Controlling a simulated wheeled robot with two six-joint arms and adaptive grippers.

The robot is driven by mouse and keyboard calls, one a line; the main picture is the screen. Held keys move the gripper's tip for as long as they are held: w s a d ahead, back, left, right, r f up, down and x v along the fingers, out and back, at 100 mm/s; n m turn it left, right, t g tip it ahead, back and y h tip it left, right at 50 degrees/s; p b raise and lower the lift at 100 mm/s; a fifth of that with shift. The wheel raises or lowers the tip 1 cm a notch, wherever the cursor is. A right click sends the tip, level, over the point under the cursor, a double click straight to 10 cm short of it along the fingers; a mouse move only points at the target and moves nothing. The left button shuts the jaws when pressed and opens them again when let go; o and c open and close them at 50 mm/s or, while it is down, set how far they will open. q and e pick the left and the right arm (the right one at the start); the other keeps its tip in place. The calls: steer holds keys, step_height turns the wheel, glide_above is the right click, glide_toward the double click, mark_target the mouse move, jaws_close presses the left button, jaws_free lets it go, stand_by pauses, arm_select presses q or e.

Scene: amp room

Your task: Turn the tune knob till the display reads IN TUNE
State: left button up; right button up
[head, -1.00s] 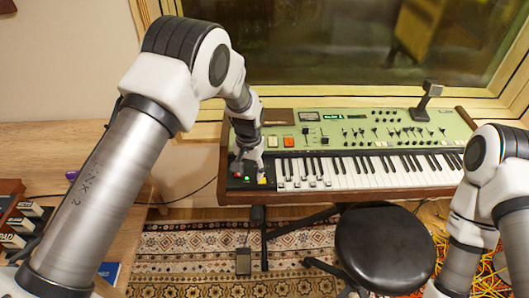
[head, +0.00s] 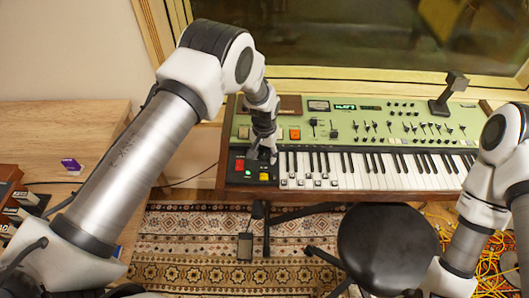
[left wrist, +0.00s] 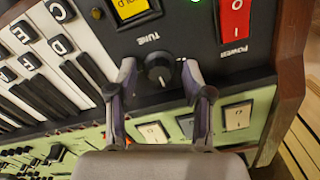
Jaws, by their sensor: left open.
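The black tune knob (left wrist: 160,68) is on the dark left-hand panel of the synthesizer, beside the printed word TUNE, in the left wrist view. My left gripper (left wrist: 160,76) is open, with one finger on each side of the knob and visible gaps to it. In the head view my left gripper (head: 262,152) is over the upper part of this panel and hides the knob. The display (head: 345,107) on the green top panel shows lit green characters, too small to read. My right gripper is out of view.
A red power switch (left wrist: 235,16) and a yellow button (left wrist: 131,8) are close to the knob. White keys (head: 350,178) run to the right. A black stool (head: 388,248) stands in front of the synthesizer (head: 420,153).

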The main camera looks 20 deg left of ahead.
arm_select(q)
steer(key=shift+s+r, duration=0.15)
steer(key=shift+c, duration=0.8)
jaws_close()
steer(key=shift+m, duration=0.3)
steer(key=shift+m+b, duration=0.35)
steer(key=shift+m, duration=2.55)
